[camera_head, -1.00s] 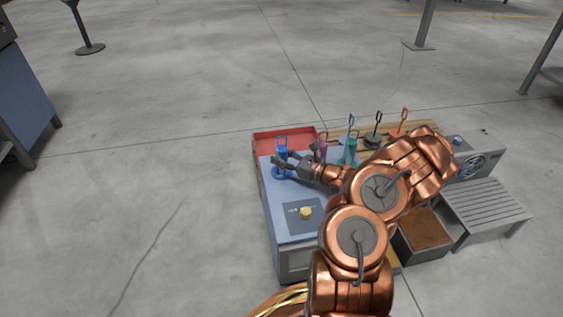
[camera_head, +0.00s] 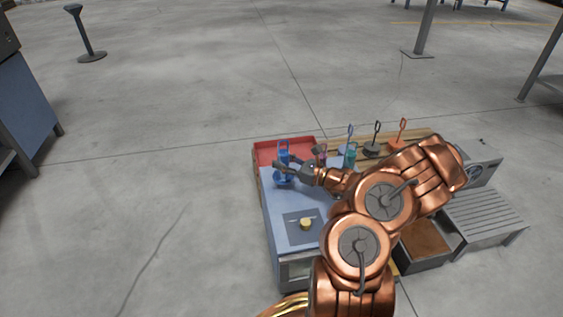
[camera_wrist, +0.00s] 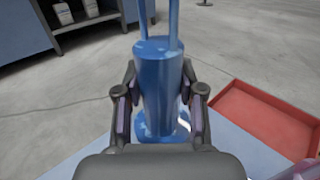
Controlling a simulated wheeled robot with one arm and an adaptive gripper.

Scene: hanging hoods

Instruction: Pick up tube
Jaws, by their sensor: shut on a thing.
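The blue tube (camera_wrist: 158,75) stands upright in the middle of the wrist view, with a loop handle on top and a wide round base. My gripper (camera_wrist: 158,110) has one finger on each side of its body and is shut on it. In the head view the blue tube (camera_head: 284,158) is at the left end of the blue worktop, with my gripper (camera_head: 287,168) reaching it from the right. Its base appears to be on or very close to the worktop; I cannot tell which.
A red tray (camera_head: 264,149) lies behind the tube. Purple, teal and other handled items stand to the right, including an orange one (camera_head: 400,135). A yellow knob (camera_head: 305,223) is on the worktop (camera_head: 280,213). A slatted grey stand (camera_head: 485,212) is at right. Open floor lies left.

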